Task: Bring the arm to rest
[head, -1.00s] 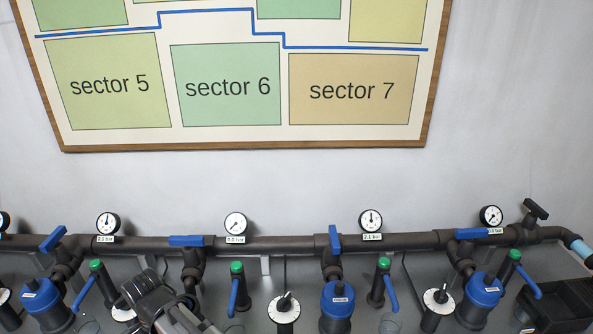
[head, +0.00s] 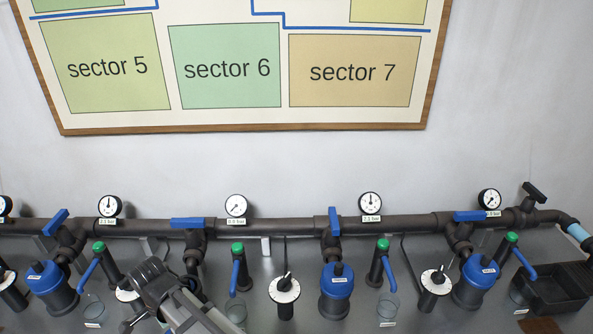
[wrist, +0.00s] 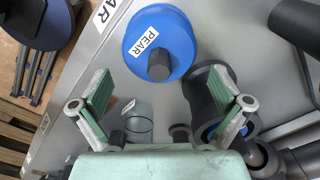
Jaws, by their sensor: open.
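My arm (head: 178,303) reaches in from the bottom left of the head view, in front of the bench. Its end is not clear there. In the wrist view my gripper (wrist: 162,92) is open, with its two green-padded fingers wide apart and nothing held between them. Beyond the fingertips is a blue round cap labelled PEAR (wrist: 172,28), apart from the fingers. A clear cup (wrist: 139,124) stands near the left finger, and a dark pipe fitting (wrist: 212,95) lies behind the right finger.
A dark manifold pipe (head: 285,226) with blue-handled valves and gauges (head: 236,206) runs along the wall. Blue-capped filters (head: 337,281), green-topped posts (head: 238,268) and dials (head: 285,289) crowd the bench. A black crate (head: 560,285) sits at the right. A stool (wrist: 40,40) shows beyond the bench edge.

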